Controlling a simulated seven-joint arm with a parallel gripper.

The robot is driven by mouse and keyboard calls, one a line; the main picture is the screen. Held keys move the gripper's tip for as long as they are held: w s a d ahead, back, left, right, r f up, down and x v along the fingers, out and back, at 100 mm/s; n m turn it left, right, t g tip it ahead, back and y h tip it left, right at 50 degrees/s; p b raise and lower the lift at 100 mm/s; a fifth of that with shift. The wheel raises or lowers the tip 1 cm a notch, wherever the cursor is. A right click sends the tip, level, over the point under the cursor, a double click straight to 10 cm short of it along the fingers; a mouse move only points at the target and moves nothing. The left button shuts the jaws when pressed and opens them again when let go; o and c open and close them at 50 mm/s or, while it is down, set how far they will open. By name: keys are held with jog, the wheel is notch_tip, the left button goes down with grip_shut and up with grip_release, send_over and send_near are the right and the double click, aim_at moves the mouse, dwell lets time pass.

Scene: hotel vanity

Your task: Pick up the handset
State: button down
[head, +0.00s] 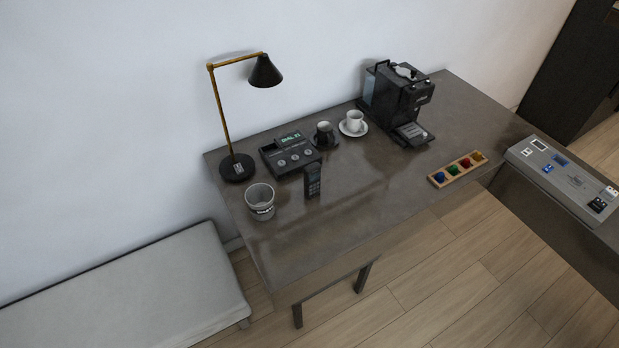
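A small black handset (313,180) with a keypad is on the dark vanity table (340,225). It appears to stand upright or lean, in front of a black phone base (289,154) with a lit display and round buttons. The handset is apart from the base. My gripper is not in the head view, so I cannot see its state.
A grey bin-like cup (261,202) stands left of the handset. A lamp (238,167), black cup (324,134), white cup (355,121) and coffee machine (397,98) stand behind. A capsule tray (456,170) is at right. The table's front middle is clear.

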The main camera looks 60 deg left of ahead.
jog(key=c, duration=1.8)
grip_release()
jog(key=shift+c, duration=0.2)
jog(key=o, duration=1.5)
